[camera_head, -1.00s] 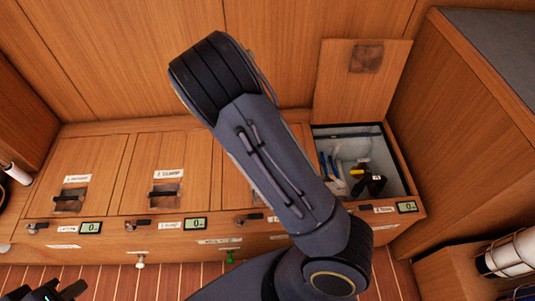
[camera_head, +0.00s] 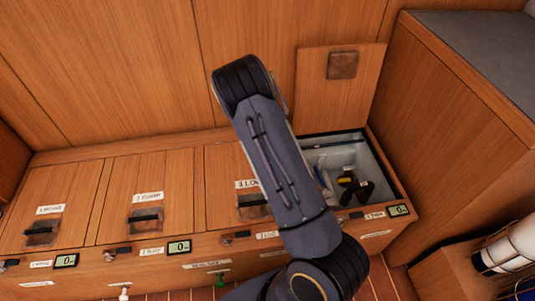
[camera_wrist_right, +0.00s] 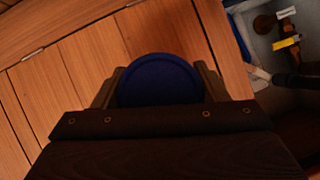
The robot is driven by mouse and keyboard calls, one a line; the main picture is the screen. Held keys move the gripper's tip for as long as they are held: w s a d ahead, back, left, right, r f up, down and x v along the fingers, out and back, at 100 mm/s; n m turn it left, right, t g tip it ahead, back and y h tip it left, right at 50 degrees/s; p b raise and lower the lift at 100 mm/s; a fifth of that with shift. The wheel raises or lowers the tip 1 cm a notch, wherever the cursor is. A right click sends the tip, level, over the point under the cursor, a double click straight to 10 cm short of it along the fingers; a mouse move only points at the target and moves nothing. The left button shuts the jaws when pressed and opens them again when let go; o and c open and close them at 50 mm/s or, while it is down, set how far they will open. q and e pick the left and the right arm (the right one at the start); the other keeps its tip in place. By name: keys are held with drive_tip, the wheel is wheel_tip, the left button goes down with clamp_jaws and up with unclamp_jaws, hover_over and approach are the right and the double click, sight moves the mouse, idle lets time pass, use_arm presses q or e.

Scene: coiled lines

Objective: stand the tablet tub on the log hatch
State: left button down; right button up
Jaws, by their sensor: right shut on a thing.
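In the right wrist view, my right gripper (camera_wrist_right: 160,84) is shut on the tablet tub, a round thing with a dark blue top (camera_wrist_right: 160,80). The tub is over or near the wooden hatch tops; I cannot tell whether it touches them. In the head view my right forearm hides the gripper and tub. The log hatch (camera_head: 219,190) is the closed wooden lid third from the left, with a label and a dark latch. My arm covers its right part. My left gripper is not in view.
Right of the log hatch is an open bin (camera_head: 392,198) with several small items inside; its lid (camera_head: 310,85) stands upright behind. Two closed hatches (camera_head: 150,180) (camera_head: 45,212) lie to the left, clear on top. A tall cabinet (camera_head: 440,120) stands at the right.

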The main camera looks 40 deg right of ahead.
wheel_tip(320, 180, down, 2)
drive_tip(key=shift+f, duration=0.25)
drive_tip(key=shift+r, duration=0.1)
drive_tip(key=o, duration=0.6)
drive_tip(key=shift+f+b, duration=0.2)
drive_tip(key=shift+b, duration=0.1)
drive_tip(key=o, duration=0.5)
drive_tip(key=shift+c, duration=0.2)
drive_tip(key=shift+r, duration=0.1)
